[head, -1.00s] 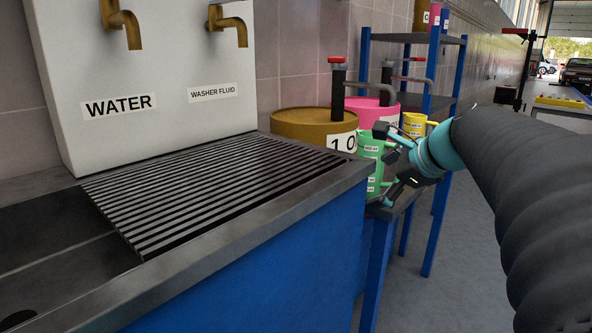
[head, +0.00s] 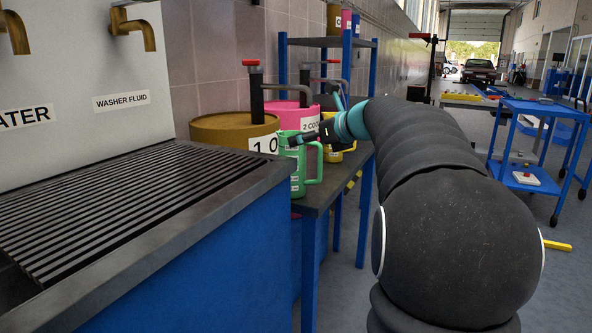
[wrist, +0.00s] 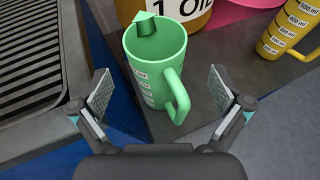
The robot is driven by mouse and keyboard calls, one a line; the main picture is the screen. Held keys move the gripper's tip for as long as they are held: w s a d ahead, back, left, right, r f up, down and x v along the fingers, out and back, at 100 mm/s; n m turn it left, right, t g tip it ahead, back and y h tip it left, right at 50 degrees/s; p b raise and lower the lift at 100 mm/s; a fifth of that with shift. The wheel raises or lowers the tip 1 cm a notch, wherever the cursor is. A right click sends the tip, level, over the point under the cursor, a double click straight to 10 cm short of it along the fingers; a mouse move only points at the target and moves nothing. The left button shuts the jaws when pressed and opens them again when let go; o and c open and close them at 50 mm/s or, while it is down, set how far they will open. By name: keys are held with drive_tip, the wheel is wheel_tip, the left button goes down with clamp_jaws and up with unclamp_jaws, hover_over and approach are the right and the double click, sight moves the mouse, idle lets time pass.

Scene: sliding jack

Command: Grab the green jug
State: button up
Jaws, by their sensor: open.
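The green jug (head: 298,162) stands upright near the front corner of a dark-topped table beside the sink counter. It has white volume labels and a handle on its right side. In the wrist view the green jug (wrist: 150,70) is just ahead of my gripper (wrist: 162,97), with its handle pointing toward the right finger. The two fingers are spread wide with nothing between their pads.
The grated sink counter (head: 150,215) is left of the jug. A brown oil drum (head: 225,130) and a pink drum (head: 290,116) stand behind it. A yellow jug (wrist: 292,28) is to the right.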

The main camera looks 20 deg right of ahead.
drive_tip(key=shift+a+x, duration=0.15)
drive_tip(key=shift+x, duration=1.3)
drive_tip(key=shift+a+x, duration=0.15)
drive_tip(key=shift+x, duration=1.35)
drive_tip(key=shift+r, duration=0.15)
drive_tip(key=c, duration=1.7)
drive_tip(key=shift+r, duration=0.15)
